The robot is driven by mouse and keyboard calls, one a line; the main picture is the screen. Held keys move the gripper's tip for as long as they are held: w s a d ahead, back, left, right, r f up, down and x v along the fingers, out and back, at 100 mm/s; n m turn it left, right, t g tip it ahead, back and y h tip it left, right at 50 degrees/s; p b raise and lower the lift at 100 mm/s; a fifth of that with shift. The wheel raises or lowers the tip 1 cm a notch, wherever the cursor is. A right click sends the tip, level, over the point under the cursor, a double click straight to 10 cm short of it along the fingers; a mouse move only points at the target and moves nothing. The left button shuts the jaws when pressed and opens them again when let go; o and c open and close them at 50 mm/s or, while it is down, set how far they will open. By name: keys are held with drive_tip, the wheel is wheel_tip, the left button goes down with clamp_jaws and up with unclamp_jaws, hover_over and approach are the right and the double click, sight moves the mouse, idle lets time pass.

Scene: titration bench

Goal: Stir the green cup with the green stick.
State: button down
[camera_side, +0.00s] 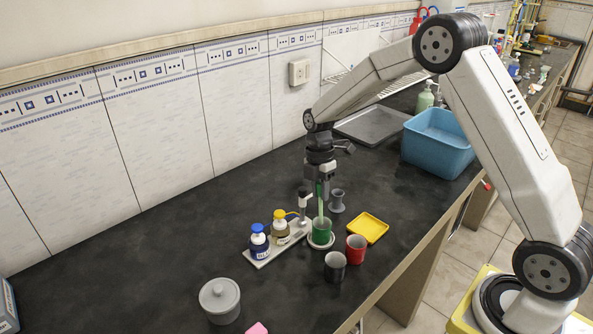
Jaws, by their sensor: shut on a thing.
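The green cup (322,233) stands upright on a round pale base at the right end of a small white stand. My gripper (319,188) is above the cup, pointing down. It is shut on the green stick (320,205), which is upright, with its lower end reaching into the cup's mouth. The cup's wall hides the stick's lower tip, so I cannot tell whether it touches the bottom.
A blue-capped bottle (259,243) and a yellow-capped bottle (281,228) stand left of the cup. A black cup (334,267), a red cup (356,249), a yellow tray (369,227) and a grey holder (337,201) are close by. A lidded grey pot (220,301) stands nearer the front.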

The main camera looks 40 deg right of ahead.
sight(320, 212)
drive_tip(key=shift+s+a+f, duration=0.1)
drive_tip(key=shift+s+f, duration=0.1)
drive_tip(key=shift+f, duration=0.8)
drive_tip(key=shift+s+a+f, duration=0.1)
drive_tip(key=shift+s+f, duration=0.05)
drive_tip(key=shift+f, duration=0.85)
drive_tip(key=shift+d, duration=0.2)
